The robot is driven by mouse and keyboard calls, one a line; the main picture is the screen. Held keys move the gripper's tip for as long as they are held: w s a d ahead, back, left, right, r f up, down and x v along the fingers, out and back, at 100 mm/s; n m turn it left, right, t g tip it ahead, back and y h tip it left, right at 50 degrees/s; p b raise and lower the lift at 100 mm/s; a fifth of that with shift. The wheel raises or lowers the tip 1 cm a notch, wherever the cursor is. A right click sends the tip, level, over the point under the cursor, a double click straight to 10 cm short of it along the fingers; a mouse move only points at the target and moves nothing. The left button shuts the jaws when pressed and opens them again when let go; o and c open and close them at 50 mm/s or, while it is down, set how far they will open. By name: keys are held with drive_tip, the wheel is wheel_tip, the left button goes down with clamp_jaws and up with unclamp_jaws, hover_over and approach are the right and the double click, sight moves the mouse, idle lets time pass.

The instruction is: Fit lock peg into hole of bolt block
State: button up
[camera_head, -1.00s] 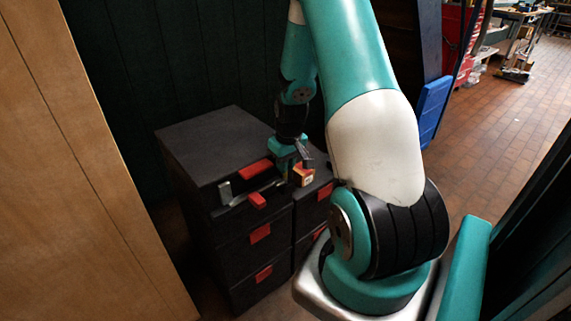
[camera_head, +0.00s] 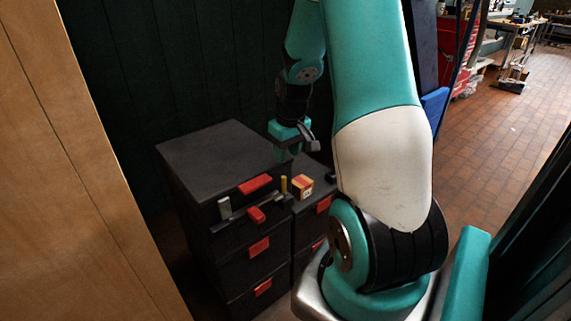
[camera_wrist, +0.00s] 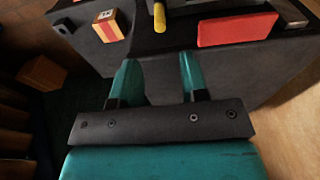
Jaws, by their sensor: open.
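A thin yellow peg (camera_head: 284,184), which I take as the lock peg, stands roughly upright at the right front edge of the dark cabinet. It shows at the top of the wrist view (camera_wrist: 159,17). Its lower end meets the end of the bolt (camera_head: 270,200), where the bolt block appears to be. The hole is hidden, and I cannot tell how deep the peg sits. My gripper (camera_head: 303,140) is above and apart from the peg. In the wrist view its two teal fingers (camera_wrist: 158,68) are spread, with nothing between them.
The dark cabinet (camera_head: 215,150) has red handles; one red piece (camera_head: 256,214) sits on the bolt. An orange and red box (camera_head: 302,186) stands just right of the peg, with a small black block (camera_wrist: 63,24) beyond it. A wood panel (camera_head: 90,170) bounds the left.

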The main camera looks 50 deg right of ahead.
drive_tip(key=a+r+n+y, duration=0.15)
drive_tip(key=a+r, duration=0.35)
drive_tip(key=a, duration=0.6)
drive_tip(key=a+r+n+y, duration=0.1)
drive_tip(key=a+r+n, duration=0.3)
drive_tip(key=a, duration=0.6)
drive_tip(key=s+a+r+n+y, duration=0.1)
drive_tip(key=s+a+r+n, duration=0.1)
drive_tip(key=s+a, duration=0.5)
drive_tip(key=s+a+r+n+g+y, duration=0.1)
drive_tip(key=s+a+r+n, duration=0.1)
drive_tip(key=s+a, duration=0.5)
drive_tip(key=a+r, duration=0.1)
drive_tip(key=a, duration=0.2)
drive_tip(key=shift+r, duration=0.4)
wheel_tip(320, 180, up, 12)
drive_tip(key=p, duration=1.2)
drive_tip(key=shift+r, duration=0.15)
